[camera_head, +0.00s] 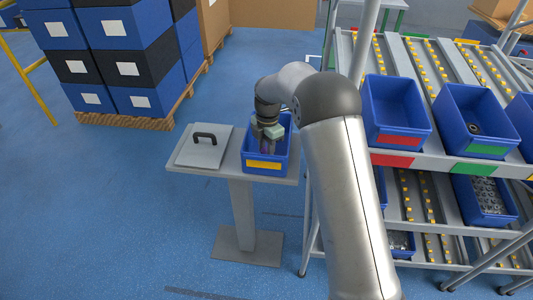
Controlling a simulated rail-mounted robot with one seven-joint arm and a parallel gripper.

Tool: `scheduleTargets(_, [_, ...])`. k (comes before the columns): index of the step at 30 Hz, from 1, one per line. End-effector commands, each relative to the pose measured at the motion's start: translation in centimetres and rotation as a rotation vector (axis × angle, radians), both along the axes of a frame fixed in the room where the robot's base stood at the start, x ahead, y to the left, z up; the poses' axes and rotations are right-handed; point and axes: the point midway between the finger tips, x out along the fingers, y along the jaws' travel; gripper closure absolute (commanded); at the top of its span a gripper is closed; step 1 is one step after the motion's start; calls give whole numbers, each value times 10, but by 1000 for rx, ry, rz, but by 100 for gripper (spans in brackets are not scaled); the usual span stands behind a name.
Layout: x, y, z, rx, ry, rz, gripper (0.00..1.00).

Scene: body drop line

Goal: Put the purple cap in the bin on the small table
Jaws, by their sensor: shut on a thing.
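The small table (284,181) is grey and stands on one post left of the rack. A blue bin (281,158) with a yellow label sits on its right part. My gripper (267,146) points down into this bin, its fingers below the bin's rim. It is shut on the purple cap (266,149), of which only a small purple patch shows between the fingers. I cannot tell whether the cap touches the bin floor.
A grey lid with a black handle (203,146) lies on the table left of the bin. A flow rack with blue bins (397,104) stands close on the right. Stacked blue and black crates (120,60) stand on a pallet at the back left. The floor at left is clear.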

Motion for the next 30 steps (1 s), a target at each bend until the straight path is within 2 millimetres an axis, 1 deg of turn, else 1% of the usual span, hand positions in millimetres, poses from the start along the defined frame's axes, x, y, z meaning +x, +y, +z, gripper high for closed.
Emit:
scheduleTargets(3, [-1, 0, -17, -2, 4, 0, 90])
scheduleTargets(6, [0, 0, -28, -1, 2, 0, 90])
scheduleTargets(13, [0, 0, -30, 0, 0, -1, 90])
scheduleTargets(17, [0, 0, -34, -1, 1, -1, 90])
scheduleTargets(18, [0, 0, -32, 0, 0, -1, 58])
scheduleTargets(19, [0, 0, -32, -1, 1, -1, 50])
scheduleTargets(20, [0, 0, -32, -1, 1, -1, 47])
scheduleTargets(27, [0, 0, -32, -1, 1, -1, 47])
scheduleTargets(30, [0, 0, -26, -1, -1, -1, 47])
